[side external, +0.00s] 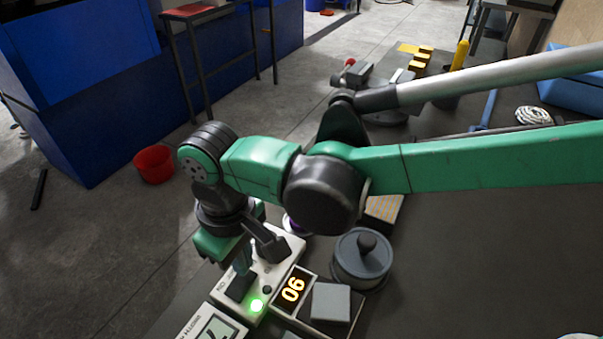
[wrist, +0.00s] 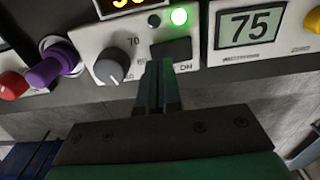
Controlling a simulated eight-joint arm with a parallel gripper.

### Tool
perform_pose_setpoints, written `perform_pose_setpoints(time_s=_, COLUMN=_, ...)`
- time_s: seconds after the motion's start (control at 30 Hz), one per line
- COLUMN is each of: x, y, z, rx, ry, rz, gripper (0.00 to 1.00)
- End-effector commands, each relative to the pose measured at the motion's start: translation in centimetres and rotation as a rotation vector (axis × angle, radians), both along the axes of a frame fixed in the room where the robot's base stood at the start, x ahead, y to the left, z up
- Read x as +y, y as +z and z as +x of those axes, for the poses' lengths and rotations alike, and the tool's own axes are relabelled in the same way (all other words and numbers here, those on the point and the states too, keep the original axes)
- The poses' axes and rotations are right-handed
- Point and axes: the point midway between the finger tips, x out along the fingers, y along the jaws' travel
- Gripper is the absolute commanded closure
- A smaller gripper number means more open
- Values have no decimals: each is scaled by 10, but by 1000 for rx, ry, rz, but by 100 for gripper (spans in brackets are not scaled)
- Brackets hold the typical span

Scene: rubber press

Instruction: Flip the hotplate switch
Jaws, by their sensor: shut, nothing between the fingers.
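The hotplate's white control panel (wrist: 130,42) carries a black rocker switch (wrist: 171,50) with ON printed beside its lower right corner. A green light (wrist: 179,17) above the switch is lit. My gripper (wrist: 158,68) is shut and empty, with its fingertips at the lower left edge of the switch in the wrist view. I cannot tell if they touch it. In the side external view, my gripper (side external: 245,262) points down at the panel, close to the dark switch (side external: 239,288). The lit green light also shows there (side external: 257,305).
A grey dial (wrist: 110,70), a purple knob (wrist: 52,66) and a red knob (wrist: 13,84) lie left of the switch. A display reading 75 (wrist: 248,27) is to its right. A lidded grey pot (side external: 361,259) stands beside the orange-digit display (side external: 293,289).

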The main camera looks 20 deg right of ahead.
Motion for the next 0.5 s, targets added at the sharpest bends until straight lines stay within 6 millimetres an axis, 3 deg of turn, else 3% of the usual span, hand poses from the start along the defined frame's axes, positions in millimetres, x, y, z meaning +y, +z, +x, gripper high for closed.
perform_pose_setpoints(time_s=0.5, x=0, y=-8, z=0, rx=0, ry=0, rz=0, gripper=100)
